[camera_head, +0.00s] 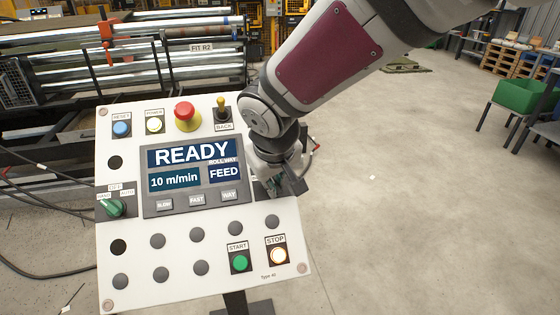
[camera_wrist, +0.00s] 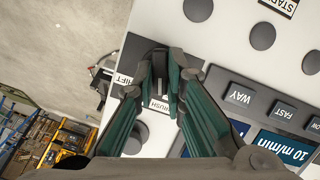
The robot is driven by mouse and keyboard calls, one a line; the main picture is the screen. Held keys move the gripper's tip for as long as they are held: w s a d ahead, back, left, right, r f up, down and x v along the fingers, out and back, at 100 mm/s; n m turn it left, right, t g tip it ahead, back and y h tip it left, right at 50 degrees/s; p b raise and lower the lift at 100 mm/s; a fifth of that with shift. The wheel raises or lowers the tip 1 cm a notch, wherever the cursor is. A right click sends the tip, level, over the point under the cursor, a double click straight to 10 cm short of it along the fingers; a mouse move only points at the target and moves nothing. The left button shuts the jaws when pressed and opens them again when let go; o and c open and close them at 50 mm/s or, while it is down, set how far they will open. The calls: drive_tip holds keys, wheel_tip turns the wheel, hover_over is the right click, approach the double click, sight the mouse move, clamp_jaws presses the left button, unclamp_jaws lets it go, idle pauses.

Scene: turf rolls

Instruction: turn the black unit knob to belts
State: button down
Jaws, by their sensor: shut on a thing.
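In the wrist view the black unit knob (camera_wrist: 159,59) sits on a dark plate near the edge of the white panel. My gripper (camera_wrist: 165,66) is shut on it, with its teal-lined fingers on either side. White labels reading BRUSH (camera_wrist: 159,104) and, partly covered, SHIFT (camera_wrist: 122,80) show beside the fingers. I see no BELTS label, and the knob's pointing direction is hidden. In the head view my gripper (camera_head: 281,183) is at the panel's right edge, beside the display, and my arm hides the knob.
The white control panel (camera_head: 195,286) carries a display (camera_head: 193,165) reading READY, 10 m/min, ROLLWAY FEED. A green knob (camera_head: 113,207) is at its left, a red mushroom button (camera_head: 185,112) at the top, START (camera_head: 240,262) and STOP (camera_head: 278,254) below. Open floor lies right.

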drive_tip(key=n+b, duration=0.1)
drive_tip(key=n, duration=0.1)
drive_tip(key=n+h+b, duration=0.1)
drive_tip(key=n, duration=0.1)
drive_tip(key=shift+s+f+t, duration=0.1)
drive_tip(key=shift+f+t, duration=0.25)
drive_tip(key=shift+t, duration=0.05)
drive_tip(key=shift+n+t+b, duration=0.4)
drive_tip(key=shift+n+b, duration=0.65)
drive_tip(key=shift+n, duration=0.55)
drive_tip(key=c, duration=1.6)
unclamp_jaws()
drive_tip(key=shift+c, duration=0.2)
drive_tip(key=shift+a+r, duration=0.1)
drive_tip(key=shift+r, duration=0.05)
drive_tip(key=shift+r, duration=0.1)
